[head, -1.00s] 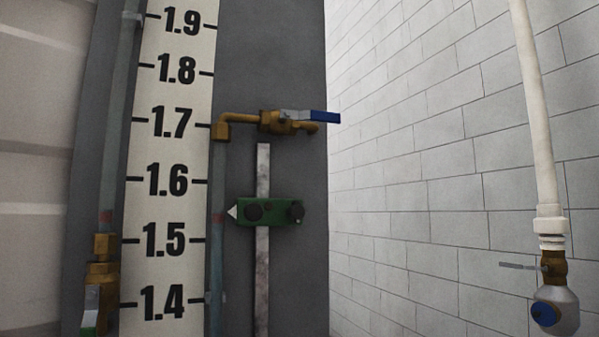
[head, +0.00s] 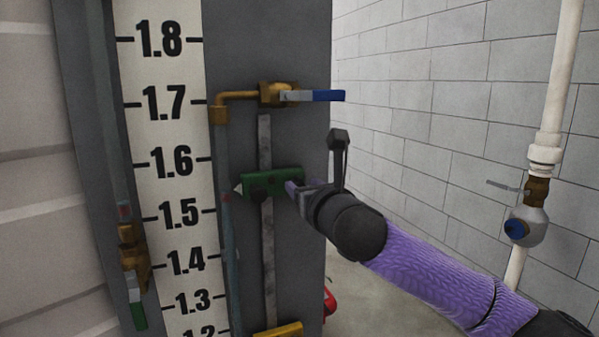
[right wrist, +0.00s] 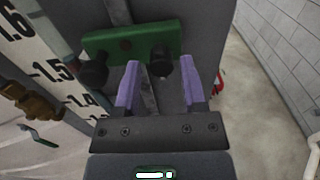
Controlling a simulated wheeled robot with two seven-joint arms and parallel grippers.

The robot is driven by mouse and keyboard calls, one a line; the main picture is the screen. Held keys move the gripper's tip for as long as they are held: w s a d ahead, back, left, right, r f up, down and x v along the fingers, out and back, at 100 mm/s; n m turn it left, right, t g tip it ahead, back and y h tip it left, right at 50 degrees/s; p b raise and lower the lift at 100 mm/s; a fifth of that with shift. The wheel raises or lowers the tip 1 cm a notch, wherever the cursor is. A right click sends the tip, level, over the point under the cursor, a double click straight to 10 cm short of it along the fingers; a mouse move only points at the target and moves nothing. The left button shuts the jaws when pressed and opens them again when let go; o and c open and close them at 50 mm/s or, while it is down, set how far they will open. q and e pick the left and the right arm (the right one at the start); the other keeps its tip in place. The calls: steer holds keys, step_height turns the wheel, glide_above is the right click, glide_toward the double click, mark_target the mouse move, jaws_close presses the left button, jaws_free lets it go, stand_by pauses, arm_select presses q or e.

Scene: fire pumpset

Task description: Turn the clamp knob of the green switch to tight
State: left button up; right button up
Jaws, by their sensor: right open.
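The green switch (head: 260,185) sits on a vertical metal strip on the grey panel, with its pale pointer at left by the 1.5–1.6 marks. My right gripper (head: 292,187) is at the switch's right end and hides part of it. In the right wrist view the green switch (right wrist: 132,40) has two dark knobs. The right knob (right wrist: 160,66) appears between the open purple fingers of my right gripper (right wrist: 160,64); I cannot tell whether they touch it. The left knob (right wrist: 94,71) is outside, left of the left finger. My left gripper is not in view.
A brass valve with a blue handle (head: 318,96) is above the switch. A yellow block (head: 278,331) is below it on the strip. A brass valve with a green handle (head: 137,315) is at left. A white pipe (head: 565,70) stands at right.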

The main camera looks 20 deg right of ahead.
steer(key=shift+w, duration=1.35)
jaws_close()
